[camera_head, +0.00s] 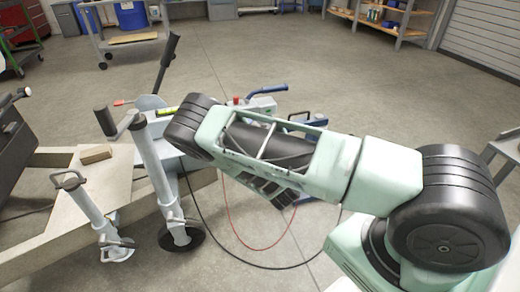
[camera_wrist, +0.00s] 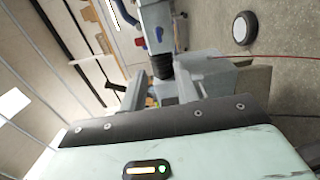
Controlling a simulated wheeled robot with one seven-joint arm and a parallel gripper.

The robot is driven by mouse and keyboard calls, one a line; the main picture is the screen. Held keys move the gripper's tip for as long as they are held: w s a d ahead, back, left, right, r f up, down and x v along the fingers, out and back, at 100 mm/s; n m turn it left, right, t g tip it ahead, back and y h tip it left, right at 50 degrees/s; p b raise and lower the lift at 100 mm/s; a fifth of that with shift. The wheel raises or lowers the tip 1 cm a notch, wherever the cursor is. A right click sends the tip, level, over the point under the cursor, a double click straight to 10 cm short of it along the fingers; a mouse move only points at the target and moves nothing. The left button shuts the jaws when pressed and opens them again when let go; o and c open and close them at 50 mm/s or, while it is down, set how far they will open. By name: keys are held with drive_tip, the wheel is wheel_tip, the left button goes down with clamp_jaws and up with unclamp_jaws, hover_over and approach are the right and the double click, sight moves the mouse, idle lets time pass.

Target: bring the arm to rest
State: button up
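My arm (camera_head: 385,165) reaches from the lower right across the middle of the head view, bent at a dark joint near the trailer frame (camera_head: 40,240). My gripper (camera_wrist: 160,82) shows in the wrist view with its two grey fingers apart. A black part and a grey box-like surface show between and beyond the fingers; I cannot tell whether the fingers touch them. Nothing is clearly held. In the head view the fingers are hidden or cannot be made out behind the arm.
A jack with a crank handle (camera_head: 150,160) and a shorter post with a loop handle (camera_head: 88,205) stand close left of my arm. A wooden block (camera_head: 96,154) lies on the frame. Black and red cables (camera_head: 232,218) hang below the arm. Open floor (camera_head: 300,60) lies behind.

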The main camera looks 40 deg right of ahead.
drive_tip(key=shift+w, duration=0.1)
drive_tip(key=s+a+r+m+g+y, duration=0.1)
drive_tip(key=a+r+m+g+y, duration=0.1)
drive_tip(key=a+m+g, duration=0.45)
drive_tip(key=s+a+r+m+g+y, duration=0.1)
drive_tip(key=s+a+r+m+g, duration=0.15)
drive_tip(key=a, duration=0.75)
drive_tip(key=s+a+r+g+y, duration=0.4)
drive_tip(key=s+a+r, duration=0.5)
drive_tip(key=s+a, duration=0.25)
drive_tip(key=s+d+r+n+g+h, duration=0.1)
drive_tip(key=s+r+g, duration=0.1)
drive_tip(key=s+r, duration=0.5)
drive_tip(key=s+d+r+n+g, duration=0.15)
drive_tip(key=s+r, duration=0.25)
drive_tip(key=s, duration=0.8)
wheel_tip(320, 180, up, 27)
drive_tip(key=p, duration=2.7)
drive_tip(key=shift+a+r+m+g+p, duration=0.15)
drive_tip(key=shift+a+m+g+p, duration=0.2)
drive_tip(key=shift+a+m+g, duration=0.1)
